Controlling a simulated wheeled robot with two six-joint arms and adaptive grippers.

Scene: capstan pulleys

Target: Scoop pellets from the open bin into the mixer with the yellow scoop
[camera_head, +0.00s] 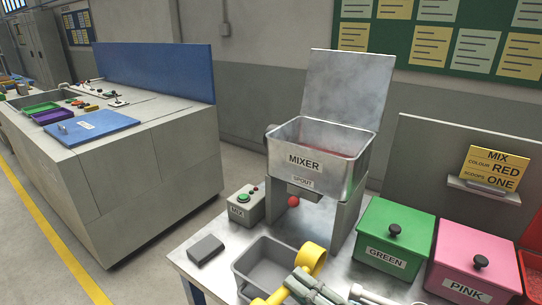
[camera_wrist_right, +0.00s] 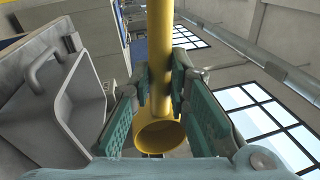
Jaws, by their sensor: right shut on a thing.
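The yellow scoop (camera_head: 313,257) is in my right gripper (camera_head: 308,287), low in the middle of the head view, in front of the mixer stand. In the right wrist view the teal finger pads are shut on the yellow handle (camera_wrist_right: 160,60), and the round cup (camera_wrist_right: 160,136) shows between them. I cannot tell whether it holds pellets. The mixer (camera_head: 303,142) stands behind with its lid raised; some red shows inside. My left gripper is not in view.
A grey tray (camera_head: 243,283) sits in front of the mixer, left of the scoop. A MIX button box (camera_head: 245,205) and a dark block (camera_head: 205,248) are further left. Lidded GREEN (camera_head: 380,260) and PINK (camera_head: 465,285) bins stand right. A sign (camera_head: 493,167) reads RED, ONE.

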